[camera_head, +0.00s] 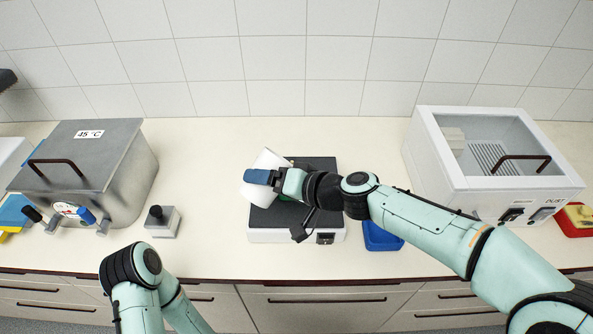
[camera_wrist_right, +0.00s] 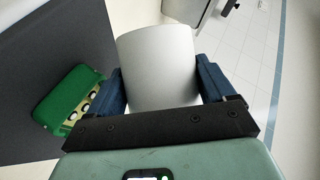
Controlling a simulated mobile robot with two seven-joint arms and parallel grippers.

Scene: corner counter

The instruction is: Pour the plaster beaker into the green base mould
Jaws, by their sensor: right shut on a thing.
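The white plaster beaker (camera_head: 265,163) is in my right gripper (camera_head: 262,178), which is shut on it above the black-topped device (camera_head: 317,165). It looks tilted in the head view. The right wrist view shows the beaker (camera_wrist_right: 158,65) between both blue fingers; its contents are not visible. The green base mould (camera_wrist_right: 70,97), with several light round spots along one side, lies on the dark surface left of the beaker in that view, apart from it. In the head view my right arm mostly hides the mould. My left arm shows at lower left, but its gripper is out of view.
A grey box (camera_head: 85,160) marked 45 °C stands left, with a small knobbed block (camera_head: 162,221) beside it. A white glass-lidded box (camera_head: 480,185) stands right. A blue tray (camera_head: 383,238) lies partly under my right arm. The counter between the grey box and device is mostly clear.

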